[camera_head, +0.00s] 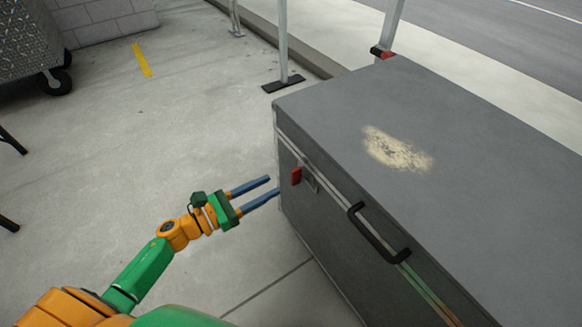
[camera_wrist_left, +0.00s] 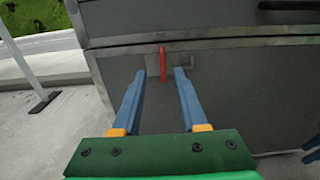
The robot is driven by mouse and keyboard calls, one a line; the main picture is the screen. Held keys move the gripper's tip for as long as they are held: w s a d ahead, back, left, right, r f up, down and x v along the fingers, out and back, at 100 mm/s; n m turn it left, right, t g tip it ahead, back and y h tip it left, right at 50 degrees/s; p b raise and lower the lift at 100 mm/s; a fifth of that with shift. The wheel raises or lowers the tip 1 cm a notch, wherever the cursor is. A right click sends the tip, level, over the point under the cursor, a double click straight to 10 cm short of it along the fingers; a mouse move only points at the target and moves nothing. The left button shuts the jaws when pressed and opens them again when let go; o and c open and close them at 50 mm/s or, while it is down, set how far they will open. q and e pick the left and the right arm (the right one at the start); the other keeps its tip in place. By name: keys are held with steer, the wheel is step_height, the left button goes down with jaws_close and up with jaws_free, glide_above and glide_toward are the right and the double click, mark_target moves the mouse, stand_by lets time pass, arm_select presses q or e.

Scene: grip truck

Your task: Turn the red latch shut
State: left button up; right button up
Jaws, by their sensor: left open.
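The red latch (camera_head: 296,175) is a small red handle on the front face of a large grey case (camera_head: 345,255), near its left end and just under the lid seam. In the left wrist view the latch (camera_wrist_left: 163,65) stands upright on a grey metal plate (camera_wrist_left: 182,62). My left gripper (camera_head: 274,186) is open, its two blue fingers pointing at the case. In the left wrist view the fingers (camera_wrist_left: 160,74) lie either side of the latch in the picture, with nothing gripped. Whether they touch the case cannot be told.
A black carry handle (camera_head: 378,236) sticks out of the case front, right of the latch. The lid (camera_head: 460,150) is closed and has a pale worn patch. A post on a black foot (camera_head: 283,84) stands behind.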

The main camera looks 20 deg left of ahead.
mark_target(291, 176)
arm_select(q)
steer(key=x, duration=0.7)
steer(key=shift+s+d+r, duration=0.1)
steer(key=shift+d+r, duration=0.05)
jaws_close()
